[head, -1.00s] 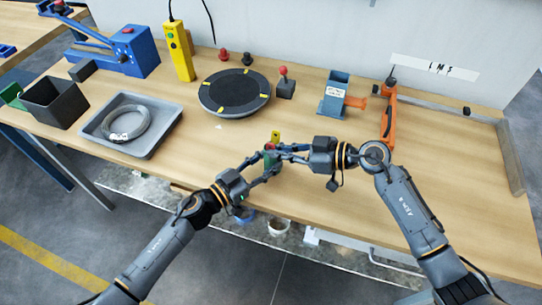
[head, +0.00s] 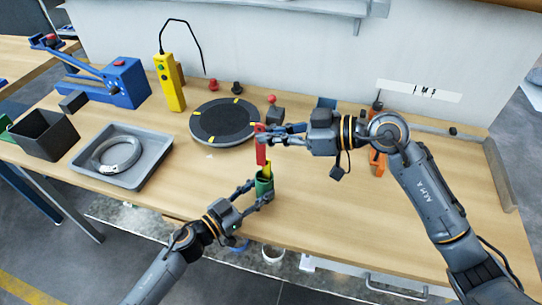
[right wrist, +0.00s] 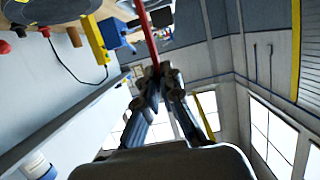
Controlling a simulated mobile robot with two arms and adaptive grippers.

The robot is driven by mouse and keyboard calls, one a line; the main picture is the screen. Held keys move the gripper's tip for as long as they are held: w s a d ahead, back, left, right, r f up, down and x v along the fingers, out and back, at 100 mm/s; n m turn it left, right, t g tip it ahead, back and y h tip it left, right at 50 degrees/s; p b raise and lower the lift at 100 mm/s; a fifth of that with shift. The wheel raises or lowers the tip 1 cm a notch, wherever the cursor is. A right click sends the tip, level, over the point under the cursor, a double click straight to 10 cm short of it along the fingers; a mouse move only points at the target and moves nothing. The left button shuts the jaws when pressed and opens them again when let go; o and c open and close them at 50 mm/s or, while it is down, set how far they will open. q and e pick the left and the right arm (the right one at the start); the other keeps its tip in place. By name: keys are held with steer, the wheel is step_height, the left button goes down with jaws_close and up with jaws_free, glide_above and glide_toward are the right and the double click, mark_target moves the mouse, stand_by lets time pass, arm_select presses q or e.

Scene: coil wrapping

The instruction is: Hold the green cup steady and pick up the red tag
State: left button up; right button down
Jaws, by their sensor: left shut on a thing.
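The green cup (head: 264,187) stands upright near the front edge of the workbench. My left gripper (head: 259,193) is shut on it, with its fingers around the cup's sides. A yellow tag (head: 267,170) sticks up out of the cup. The red tag (head: 261,151) hangs upright above and just behind the cup. My right gripper (head: 264,134) is shut on its upper part. In the right wrist view the red tag (right wrist: 147,35) extends as a thin strip from between the fingertips (right wrist: 157,75).
A round black turntable (head: 224,121) lies behind the cup. A grey tray (head: 155,169) with a wire coil (head: 117,153) and a dark bin (head: 70,131) are at left. A red-knobbed block (head: 274,109) and an orange tool (head: 377,160) stand farther right. The bench's right front is clear.

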mark_target(261, 124)
steer(key=shift+r, duration=1.6)
arm_select(q)
steer(key=o, duration=1.2)
